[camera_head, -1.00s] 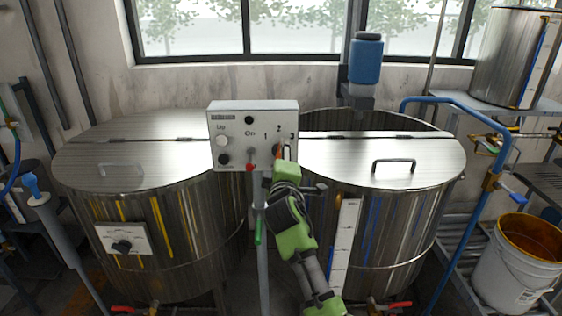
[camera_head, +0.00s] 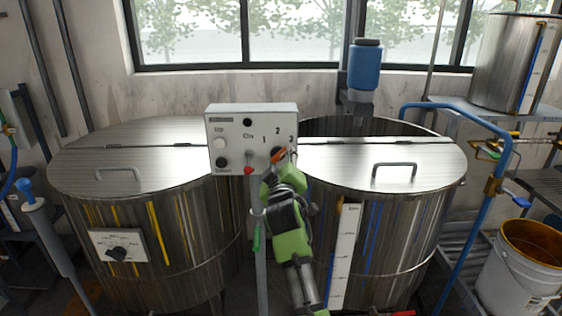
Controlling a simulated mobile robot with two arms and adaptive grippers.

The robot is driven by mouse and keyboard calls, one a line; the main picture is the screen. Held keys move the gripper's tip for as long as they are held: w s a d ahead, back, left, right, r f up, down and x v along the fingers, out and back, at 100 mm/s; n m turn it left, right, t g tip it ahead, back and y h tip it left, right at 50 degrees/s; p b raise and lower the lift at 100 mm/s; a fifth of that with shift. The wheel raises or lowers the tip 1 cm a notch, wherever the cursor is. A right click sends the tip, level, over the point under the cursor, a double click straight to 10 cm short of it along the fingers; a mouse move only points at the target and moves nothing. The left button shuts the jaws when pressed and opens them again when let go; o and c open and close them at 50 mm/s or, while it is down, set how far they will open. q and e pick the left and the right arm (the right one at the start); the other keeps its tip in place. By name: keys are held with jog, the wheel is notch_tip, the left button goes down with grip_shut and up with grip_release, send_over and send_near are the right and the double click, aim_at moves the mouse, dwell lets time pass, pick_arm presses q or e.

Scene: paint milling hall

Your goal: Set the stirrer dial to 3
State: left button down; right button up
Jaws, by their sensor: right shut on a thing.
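The stirrer control box (camera_head: 226,125) is a light grey panel on a post, with the numbers 1, 2 and 3 at its right side. The dial (camera_head: 277,153) sits below the numbers, dark and mostly hidden by my right gripper. My right gripper (camera_head: 280,157), with orange at its fingertips, is shut on the dial. Its green and black arm comes up from below. The dial's exact setting cannot be read. My left gripper is not in view.
A white button, black buttons and a red-tipped switch (camera_head: 248,170) lie left of the dial. A blue pipe (camera_head: 480,225) and a paint bucket (camera_head: 515,280) stand at right.

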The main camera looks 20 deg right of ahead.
jog(key=shift+f, duration=0.1)
jog(key=o, duration=1.1)
jog(key=shift+r, duration=0.3)
notch_tip(320, 180, up, 10)
jog(key=shift+s+f, duration=0.15)
jog(key=shift+w+f, duration=0.15)
jog(key=shift+w, duration=0.1)
jog(key=shift+s, duration=0.1)
